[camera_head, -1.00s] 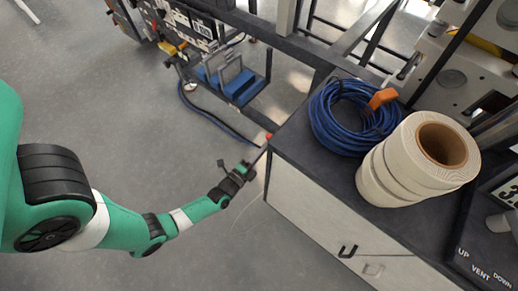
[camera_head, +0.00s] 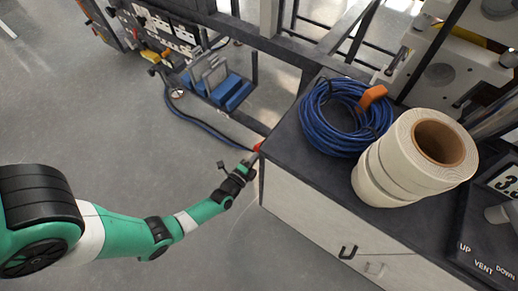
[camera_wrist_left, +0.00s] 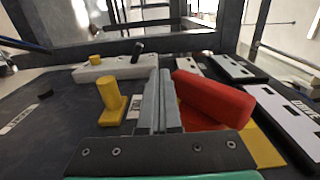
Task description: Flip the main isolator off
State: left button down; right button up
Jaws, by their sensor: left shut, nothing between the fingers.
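The isolator's red handle (camera_wrist_left: 215,98) shows large in the left wrist view, with a yellow plate (camera_wrist_left: 262,148) beneath it. It lies just right of my left gripper (camera_wrist_left: 160,80), whose fingers are shut together and empty. The gap is very small, and I cannot tell whether they touch. In the head view the red handle (camera_head: 258,147) is a small spot at the cabinet's left corner, and my left gripper (camera_head: 253,158) points at it. My right gripper is out of view.
A yellow knob (camera_wrist_left: 110,98) stands left of the fingers, with white labelled panels (camera_wrist_left: 282,115) to the right. A blue cable coil (camera_head: 335,115) and white tape rolls (camera_head: 385,175) lie on the cabinet top (camera_head: 300,160). Open floor lies left of the cabinet.

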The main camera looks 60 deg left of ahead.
pick_arm(q)
jog(key=shift+w+a+r, duration=0.1)
jog(key=shift+w+a, duration=0.1)
jog(key=shift+w, duration=0.05)
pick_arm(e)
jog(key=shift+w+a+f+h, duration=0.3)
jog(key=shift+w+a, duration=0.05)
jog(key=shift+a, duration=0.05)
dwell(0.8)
pick_arm(q)
jog(key=s+d+f+b, duration=0.2)
jog(key=s+f, duration=0.1)
jog(key=f, duration=0.3)
jog(key=s+d+f+b, duration=0.1)
jog(key=s+f+b, duration=0.2)
jog(key=f, duration=0.2)
jog(key=shift+s+d+f, duration=0.35)
jog(key=shift+s+d, duration=0.05)
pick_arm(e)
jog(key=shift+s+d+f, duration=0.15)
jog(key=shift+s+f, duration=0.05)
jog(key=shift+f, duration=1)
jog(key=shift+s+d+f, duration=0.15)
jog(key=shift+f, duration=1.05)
